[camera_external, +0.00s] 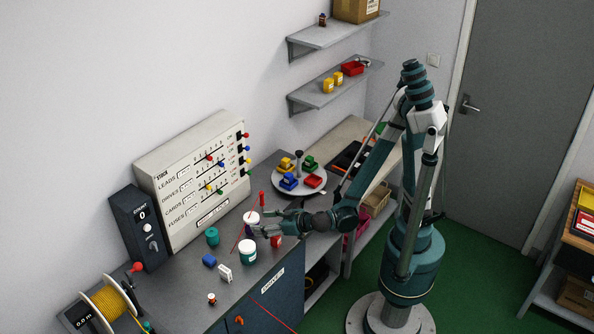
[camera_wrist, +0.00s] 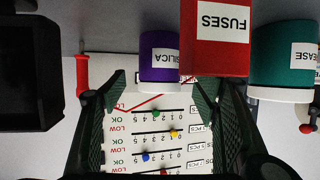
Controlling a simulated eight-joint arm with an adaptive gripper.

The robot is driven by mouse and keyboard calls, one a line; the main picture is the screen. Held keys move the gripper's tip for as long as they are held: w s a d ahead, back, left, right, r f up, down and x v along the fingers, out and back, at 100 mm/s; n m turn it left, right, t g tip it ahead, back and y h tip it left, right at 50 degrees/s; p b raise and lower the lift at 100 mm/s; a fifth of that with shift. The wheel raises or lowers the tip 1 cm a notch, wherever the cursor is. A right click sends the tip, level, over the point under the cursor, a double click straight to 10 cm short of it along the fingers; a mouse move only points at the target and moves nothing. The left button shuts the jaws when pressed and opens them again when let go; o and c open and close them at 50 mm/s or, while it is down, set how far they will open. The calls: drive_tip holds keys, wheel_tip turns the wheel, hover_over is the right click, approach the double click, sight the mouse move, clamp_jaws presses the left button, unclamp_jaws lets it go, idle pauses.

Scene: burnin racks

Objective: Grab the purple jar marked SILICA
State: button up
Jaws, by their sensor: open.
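The purple jar (camera_wrist: 158,55) with a white SILICA label and white lid is upside down in the wrist view, left of centre. In the external view the white-lidded jar (camera_external: 251,218) stands on the bench, partly hidden by my gripper. My gripper (camera_wrist: 161,92) is open and empty; its two fingers frame the purple jar's lid in the picture. In the external view my gripper (camera_external: 262,231) points left, low over the bench beside the jar. Whether the jar is between the fingers in depth, I cannot tell.
A red FUSES container (camera_wrist: 215,35) overlaps the purple jar's right edge. A teal jar (camera_wrist: 282,55) labelled in part EASE is farther right. A red-handled object (camera_wrist: 82,75) stands left. The white panel (camera_external: 195,170) is behind.

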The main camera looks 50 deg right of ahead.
sight(252, 222)
drive_tip(key=shift+w, duration=0.15)
drive_tip(key=shift+b+x, duration=0.75)
drive_tip(key=shift+x, duration=2.25)
drive_tip(key=c, duration=1.2)
drive_tip(key=shift+r, duration=0.15)
drive_tip(key=shift+r+p, duration=1.6)
drive_tip(key=shift+r, duration=3.3)
